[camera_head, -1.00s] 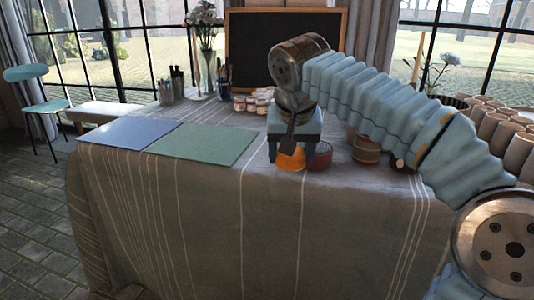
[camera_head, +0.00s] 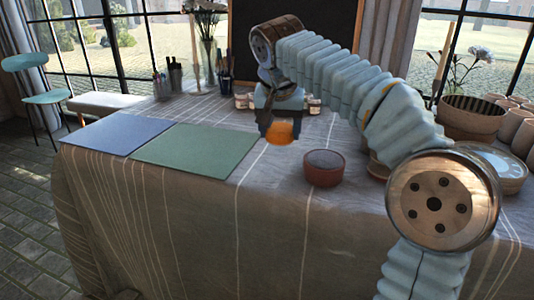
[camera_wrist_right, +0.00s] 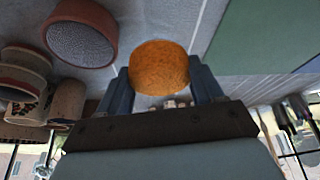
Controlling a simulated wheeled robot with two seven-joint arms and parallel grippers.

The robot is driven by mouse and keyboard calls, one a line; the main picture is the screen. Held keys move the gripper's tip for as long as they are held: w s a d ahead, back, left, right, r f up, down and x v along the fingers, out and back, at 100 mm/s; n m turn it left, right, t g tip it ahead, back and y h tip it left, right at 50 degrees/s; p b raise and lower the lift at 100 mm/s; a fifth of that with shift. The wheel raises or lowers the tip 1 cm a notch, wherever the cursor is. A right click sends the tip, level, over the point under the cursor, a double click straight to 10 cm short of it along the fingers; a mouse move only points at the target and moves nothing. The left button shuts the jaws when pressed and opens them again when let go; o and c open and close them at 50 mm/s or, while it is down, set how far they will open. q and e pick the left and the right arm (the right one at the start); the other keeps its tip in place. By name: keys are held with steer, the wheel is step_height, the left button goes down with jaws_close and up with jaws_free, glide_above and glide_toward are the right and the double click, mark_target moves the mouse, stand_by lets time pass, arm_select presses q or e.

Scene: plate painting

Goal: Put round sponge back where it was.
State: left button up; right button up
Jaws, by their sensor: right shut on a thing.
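The round sponge is orange (camera_head: 281,133) and is held between the fingers of my right gripper (camera_head: 278,124). It also shows in the right wrist view (camera_wrist_right: 160,67), between the two dark blue fingers of my right gripper (camera_wrist_right: 161,84). It is held above the striped tablecloth, near the right edge of the green mat (camera_head: 196,150). A small terracotta bowl (camera_head: 323,177) with a dark greyish inside stands to the right of the sponge in the head view. The bowl also shows at the upper left of the wrist view (camera_wrist_right: 82,35). My left gripper is not seen.
A blue mat (camera_head: 117,134) lies left of the green one. Small jars (camera_head: 314,106) stand behind my gripper, and a framed blackboard (camera_head: 300,40) behind them. Plates (camera_head: 503,170), a large bowl (camera_head: 470,116) and cups (camera_head: 523,138) are at the right. The cloth between mat and terracotta bowl is free.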

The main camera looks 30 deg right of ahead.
glide_above(267, 163)
steer(key=s, duration=0.2)
steer(key=f, duration=0.3)
steer(key=a+f, duration=0.1)
steer(key=f, duration=0.1)
steer(key=shift+w, duration=0.15)
steer(key=shift+w+f+b, duration=0.15)
steer(key=shift+f+b, duration=0.45)
steer(key=shift+f, duration=1.05)
steer(key=o, duration=0.5)
steer(key=shift+f, duration=0.15)
steer(key=o, duration=0.4)
steer(key=shift+o, duration=0.2)
steer(key=shift+r, duration=0.3)
steer(key=p+v, duration=0.2)
steer(key=v, duration=0.9)
steer(key=shift+r, duration=0.35)
